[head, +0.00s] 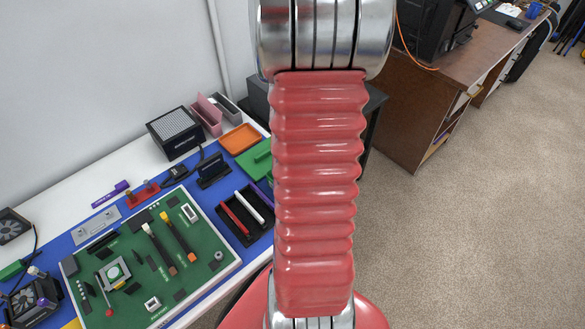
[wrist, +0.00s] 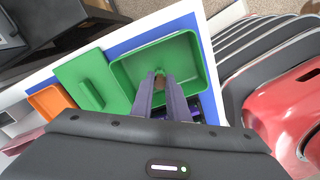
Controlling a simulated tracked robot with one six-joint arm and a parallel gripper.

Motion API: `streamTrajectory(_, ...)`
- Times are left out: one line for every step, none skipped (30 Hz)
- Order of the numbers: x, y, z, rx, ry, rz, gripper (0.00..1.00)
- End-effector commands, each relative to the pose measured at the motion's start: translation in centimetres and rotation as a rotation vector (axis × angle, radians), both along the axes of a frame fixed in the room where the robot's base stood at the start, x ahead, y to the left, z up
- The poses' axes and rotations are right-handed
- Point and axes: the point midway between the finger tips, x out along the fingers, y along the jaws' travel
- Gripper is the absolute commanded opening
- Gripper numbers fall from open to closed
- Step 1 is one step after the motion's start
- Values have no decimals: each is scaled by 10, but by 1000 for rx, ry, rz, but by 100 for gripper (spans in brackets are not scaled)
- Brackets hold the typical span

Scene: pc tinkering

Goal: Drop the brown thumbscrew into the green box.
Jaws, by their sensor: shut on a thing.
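In the wrist view the green box (wrist: 194,50) is open, with its floor and walls showing. My gripper (wrist: 160,76) is over the box, with its two dark fingers pointing into it. It is shut on the brown thumbscrew (wrist: 159,71), of which only a small bit shows at the fingertips. I cannot tell how high it is above the box floor. In the head view my arm hides the gripper and most of the green box area.
A green lid with a raised handle (wrist: 92,83) lies left of the box, beside an orange tray (wrist: 48,103). In the head view a green circuit board (head: 205,262), a black tray with red and white sticks (head: 233,228) and a red holder (head: 142,194) lie on the blue mat.

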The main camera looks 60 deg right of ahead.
Motion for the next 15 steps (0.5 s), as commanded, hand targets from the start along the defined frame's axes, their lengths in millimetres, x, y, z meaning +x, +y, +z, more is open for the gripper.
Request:
streamTrajectory(0,0,0,0,0,0,0)
streamTrajectory(0,0,0,0,0,0,0)
streamTrajectory(0,0,0,0,0,0,0)
streamTrajectory(0,0,0,0,0,0,0)
streamTrajectory(0,0,0,0,0,0,0)
streamTrajectory(0,0,0,0,0,0,0)
streamTrajectory(0,0,0,0,0,0,0)
streamTrajectory(0,0,0,0,0,0,16)
streamTrajectory(0,0,0,0,0,0,19)
streamTrajectory(0,0,0,0,0,1,21)
streamTrajectory(0,0,0,0,0,1,23)
streamTrajectory(0,0,0,0,0,1,26)
streamTrajectory(0,0,0,0,0,1,28)
streamTrajectory(0,0,0,0,0,1,30)
streamTrajectory(0,0,0,0,0,1,33)
